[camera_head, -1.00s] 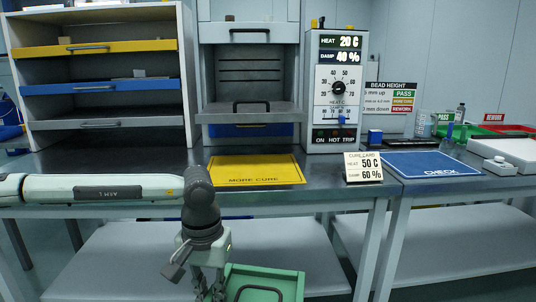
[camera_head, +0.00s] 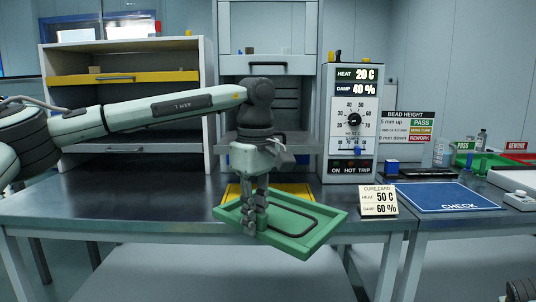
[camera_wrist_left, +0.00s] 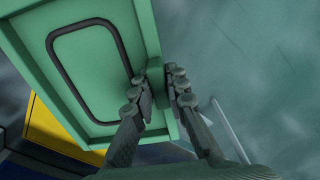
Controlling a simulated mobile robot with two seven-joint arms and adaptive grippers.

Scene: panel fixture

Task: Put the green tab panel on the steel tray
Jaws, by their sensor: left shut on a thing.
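The green tab panel (camera_head: 325,238) is a shallow green tray-like plate with a black rounded outline. It is held tilted in the air before the bench's front edge. My left gripper (camera_head: 254,215) is shut on its tab; in the left wrist view the fingers (camera_wrist_left: 163,86) pinch the tab at the panel's edge (camera_wrist_left: 150,30). A grey steel tray (camera_head: 300,143) sticks out of the middle cabinet, partly hidden by my left wrist. Another grey tray (camera_head: 90,147) is low in the left rack, partly behind my arm. My right gripper is not in view.
A yellow mat (camera_head: 300,189) lies on the bench behind the panel. A cure card (camera_head: 379,201) stands right of it, and a blue check mat (camera_head: 445,197) lies further right. The heat and damp control box (camera_head: 350,120) stands behind. The bench's left part (camera_head: 120,195) is clear.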

